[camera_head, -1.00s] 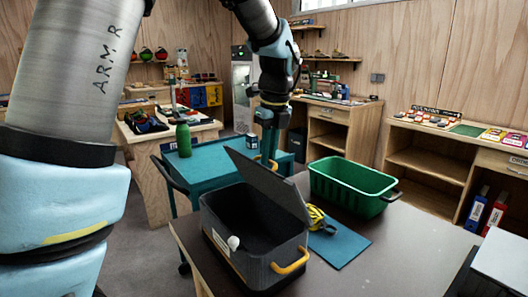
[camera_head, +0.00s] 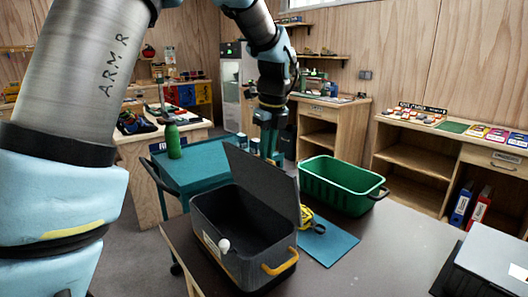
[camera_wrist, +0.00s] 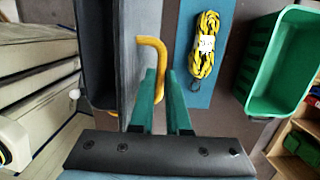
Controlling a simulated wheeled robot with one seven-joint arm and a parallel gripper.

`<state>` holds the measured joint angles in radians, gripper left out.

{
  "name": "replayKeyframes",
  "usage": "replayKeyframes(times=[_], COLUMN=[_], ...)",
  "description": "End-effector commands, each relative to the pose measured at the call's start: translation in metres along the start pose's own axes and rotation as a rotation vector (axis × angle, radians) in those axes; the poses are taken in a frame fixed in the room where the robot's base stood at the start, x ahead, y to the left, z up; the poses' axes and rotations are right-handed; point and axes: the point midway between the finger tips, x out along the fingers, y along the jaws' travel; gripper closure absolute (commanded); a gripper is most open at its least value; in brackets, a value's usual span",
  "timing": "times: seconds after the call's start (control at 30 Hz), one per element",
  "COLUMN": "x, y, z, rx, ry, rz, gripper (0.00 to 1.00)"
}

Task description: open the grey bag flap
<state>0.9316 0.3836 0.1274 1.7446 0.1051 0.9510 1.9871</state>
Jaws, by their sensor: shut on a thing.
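The grey bag (camera_head: 205,235) is a dark open-topped box on the table. Its grey flap (camera_head: 262,180) stands up along the far right side, and the dark inside shows. In the wrist view the flap (camera_wrist: 143,20) is a grey band beside the dark inside. A yellow handle (camera_wrist: 150,43) on the flap reaches between my fingers. My gripper (camera_head: 272,156) is at the flap's upper edge, and its tips are partly hidden behind it in the head view. In the wrist view my gripper (camera_wrist: 162,73) is shut on this handle.
A green crate (camera_head: 340,190) stands right of the bag. A blue mat (camera_head: 330,243) with a coiled yellow rope (camera_wrist: 205,45) lies between them. A grey case (camera_head: 490,262) is at the front right. A teal cart (camera_head: 195,165) with a green bottle (camera_head: 173,140) stands behind.

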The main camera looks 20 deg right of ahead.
Motion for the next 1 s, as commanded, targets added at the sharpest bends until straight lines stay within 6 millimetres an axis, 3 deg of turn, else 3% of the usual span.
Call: replayKeyframes(times=[0.27, 0.7, 1.0], x=[-0.001, 0.002, 0.003], y=[-0.003, -0.028, -0.029], z=[0.0, -0.001, -0.001], rx=[0.0, 0.001, 0.0], ry=[-0.001, 0.0, -0.001], rz=[-0.002, -0.002, -0.004], gripper=[1.0, 1.0, 1.0])
